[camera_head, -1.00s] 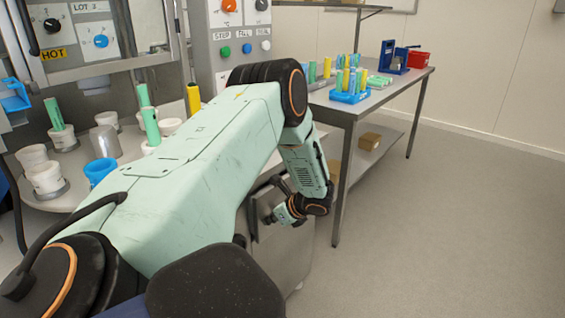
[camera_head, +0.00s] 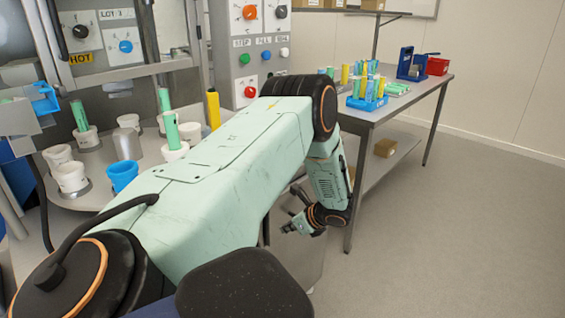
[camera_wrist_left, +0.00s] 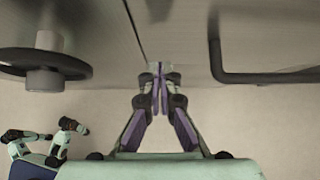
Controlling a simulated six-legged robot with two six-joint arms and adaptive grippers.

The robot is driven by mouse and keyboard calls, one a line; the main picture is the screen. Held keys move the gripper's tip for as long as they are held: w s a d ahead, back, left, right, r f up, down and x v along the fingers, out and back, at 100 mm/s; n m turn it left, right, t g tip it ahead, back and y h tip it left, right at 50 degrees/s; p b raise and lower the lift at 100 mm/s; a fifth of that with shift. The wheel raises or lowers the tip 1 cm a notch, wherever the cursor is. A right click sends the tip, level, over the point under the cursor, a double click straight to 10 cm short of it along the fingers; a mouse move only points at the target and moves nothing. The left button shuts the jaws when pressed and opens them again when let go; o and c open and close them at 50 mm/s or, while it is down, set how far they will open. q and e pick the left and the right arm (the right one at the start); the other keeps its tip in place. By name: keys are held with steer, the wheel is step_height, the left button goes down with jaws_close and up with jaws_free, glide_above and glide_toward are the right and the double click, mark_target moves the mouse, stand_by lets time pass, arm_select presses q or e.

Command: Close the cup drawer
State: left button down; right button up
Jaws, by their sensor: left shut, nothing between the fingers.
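The grey metal front of the cup drawer cabinet (camera_head: 303,258) shows under and behind my left arm in the head view; the arm hides most of it, so I cannot tell how far the drawer stands out. In the left wrist view, metal panels meet at a thin dark seam, and a dark bar handle (camera_wrist_left: 265,77) is at the right. My left gripper (camera_head: 287,228) is low beside the cabinet. In the wrist view its fingers (camera_wrist_left: 160,75) are together and empty, close to the panel near the seam; contact is unclear. I cannot make out my right gripper.
White cups (camera_head: 72,178), a blue cup (camera_head: 122,176) and green tubes stand on the round metal table at left. A steel side table (camera_head: 400,107) holds a blue rack (camera_head: 367,103) and a red bin (camera_head: 437,66). Floor at right is clear.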

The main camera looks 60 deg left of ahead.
arm_select(q)
steer(key=d+f+p+v, duration=0.1)
steer(key=p+v, duration=0.1)
steer(key=v, duration=0.8)
steer(key=s+d+f+n+t+h, duration=0.1)
steer(key=s+d+f+n+h, duration=0.25)
steer(key=d, duration=0.55)
steer(key=s+d+f+n+t+h, duration=0.15)
steer(key=d+f+n+h, duration=0.25)
steer(key=d, duration=0.5)
steer(key=s+d+f+n+t+h, duration=0.1)
steer(key=s+d+f+n+h, duration=0.25)
steer(key=d, duration=0.45)
steer(key=s+d+n+g+y, duration=0.1)
steer(key=s+n, duration=0.3)
steer(key=s, duration=1.4)
steer(key=shift+d+n+y, duration=0.2)
steer(key=shift+n+y, duration=0.1)
steer(key=shift+y, duration=0.3)
